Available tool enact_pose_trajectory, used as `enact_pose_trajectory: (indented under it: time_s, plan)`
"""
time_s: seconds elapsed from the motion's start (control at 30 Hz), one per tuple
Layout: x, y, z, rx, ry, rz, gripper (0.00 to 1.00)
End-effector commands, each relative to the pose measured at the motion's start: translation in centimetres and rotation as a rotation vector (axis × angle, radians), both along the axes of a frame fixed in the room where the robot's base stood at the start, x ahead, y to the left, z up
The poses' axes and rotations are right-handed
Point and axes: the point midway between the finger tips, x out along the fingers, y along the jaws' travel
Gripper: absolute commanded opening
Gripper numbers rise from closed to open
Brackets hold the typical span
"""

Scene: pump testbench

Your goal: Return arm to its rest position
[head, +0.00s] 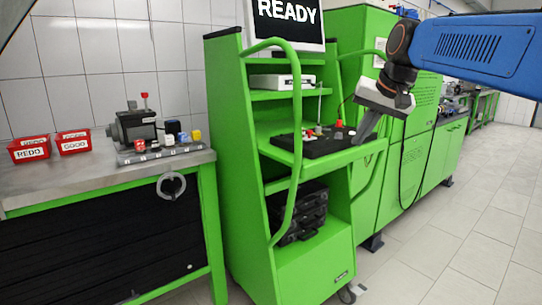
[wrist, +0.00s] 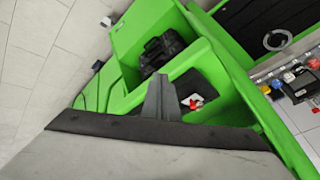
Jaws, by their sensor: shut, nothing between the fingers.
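My gripper (head: 361,136) is at the end of my blue arm, in front of the right side of the green testbench cart. Its fingers point down and to the left, near the right edge of the cart's work shelf (head: 372,150). In the wrist view, my gripper (wrist: 158,80) shows its grey fingers together with nothing held. Whether the fingertips touch the shelf, I cannot tell. A black mat (head: 318,146) with small red and white parts lies on the shelf, partly behind the gripper.
A screen (head: 290,22) reading READY tops the cart. At left, a workbench (head: 90,178) holds a REDO bin (head: 29,148), a GOOD bin (head: 73,142) and a pump unit (head: 136,127). The tiled floor at right is clear.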

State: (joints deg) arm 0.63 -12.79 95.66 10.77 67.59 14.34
Motion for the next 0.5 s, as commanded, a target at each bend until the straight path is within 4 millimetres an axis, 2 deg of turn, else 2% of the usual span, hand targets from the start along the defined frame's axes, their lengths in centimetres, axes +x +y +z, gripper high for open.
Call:
enact_pose_trajectory:
  time_s: [0.03, 0.27, 0.5]
  plan:
    - [-2.0, -0.2, -1.2, -0.016, 0.004, 0.009, 0.00]
    - [-10.0, -1.2, -7.8, -0.096, 0.023, 0.058, 0.00]
    - [-18.2, -2.2, -15.9, -0.178, 0.044, 0.117, 0.00]
